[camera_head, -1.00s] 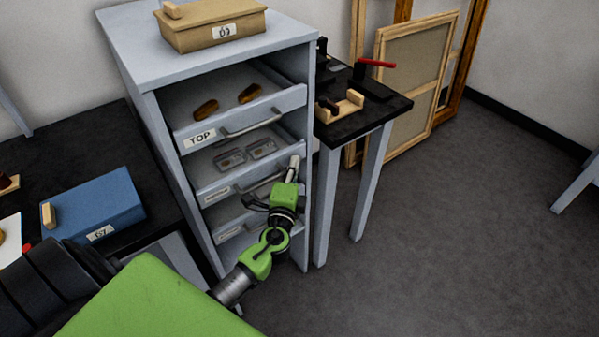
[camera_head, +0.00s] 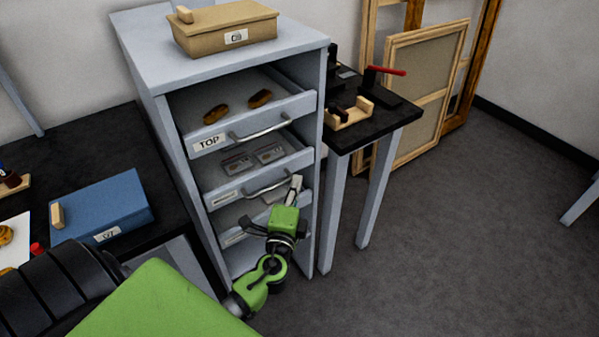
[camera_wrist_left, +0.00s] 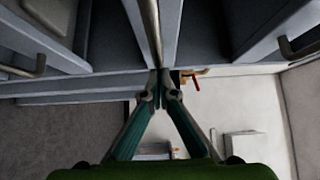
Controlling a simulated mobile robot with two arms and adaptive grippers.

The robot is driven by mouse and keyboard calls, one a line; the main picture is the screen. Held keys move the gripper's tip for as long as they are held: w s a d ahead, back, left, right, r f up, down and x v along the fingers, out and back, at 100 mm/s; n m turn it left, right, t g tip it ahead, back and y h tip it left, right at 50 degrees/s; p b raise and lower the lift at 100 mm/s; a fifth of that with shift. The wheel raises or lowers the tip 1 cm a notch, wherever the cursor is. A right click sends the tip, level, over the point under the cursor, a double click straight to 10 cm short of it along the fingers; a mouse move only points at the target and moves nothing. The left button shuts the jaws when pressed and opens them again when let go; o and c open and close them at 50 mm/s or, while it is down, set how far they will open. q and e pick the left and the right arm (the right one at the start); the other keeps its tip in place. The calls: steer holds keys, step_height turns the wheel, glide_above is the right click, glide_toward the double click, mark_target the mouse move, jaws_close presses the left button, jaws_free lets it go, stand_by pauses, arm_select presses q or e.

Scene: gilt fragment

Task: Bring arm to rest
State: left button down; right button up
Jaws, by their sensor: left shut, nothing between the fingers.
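My left gripper (camera_head: 296,181) is in front of the grey drawer cabinet (camera_head: 160,95), near the right end of the middle drawer's handle (camera_head: 268,188). Its fingers point up and are shut. In the left wrist view, the fingertips (camera_wrist_left: 160,82) meet with nothing between them, close to a metal handle bar (camera_wrist_left: 151,28); I cannot tell if they touch it. The top drawer (camera_head: 240,128) stands open with two brown pieces in it. The middle drawer (camera_head: 215,182) is also open and holds grey flat items. My right gripper is not in view.
A tan box (camera_head: 222,38) sits on the cabinet. A black side table (camera_head: 385,122) with a wooden holder (camera_head: 348,116) stands close at right. A blue box (camera_head: 100,205) lies on the dark table at left. The floor (camera_head: 460,230) at right is clear.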

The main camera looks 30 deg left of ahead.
arm_select(q)
steer(key=v, duration=0.6)
steer(key=shift+d, duration=0.3)
steer(key=s+d+f+n+g+h, duration=0.1)
steer(key=s+f+g, duration=0.2)
steer(key=f, duration=0.7)
steer(key=s+f+n+g+h, duration=0.15)
steer(key=s+f, duration=0.25)
steer(key=f, duration=0.6)
steer(key=s+d+f+g+h, duration=0.1)
steer(key=s+f+g, duration=0.2)
steer(key=f, duration=0.7)
steer(key=s+d+f+n+g+h, duration=0.1)
steer(key=s+f+n+g, duration=0.1)
steer(key=s+f, duration=0.5)
steer(key=s+d+f+n+g+h+p, duration=0.1)
steer(key=s+f, duration=0.5)
steer(key=s, duration=0.7)
steer(key=s+d+f+n+g+h, duration=0.1)
steer(key=s+d+f+n+g, duration=0.2)
steer(key=s, duration=0.7)
step_height(320, 180, down, 5)
steer(key=shift+s+d+r+n+g, duration=0.15)
steer(key=shift+s+d+n+g, duration=0.1)
steer(key=shift+n+g, duration=0.85)
steer(key=shift+h, duration=0.25)
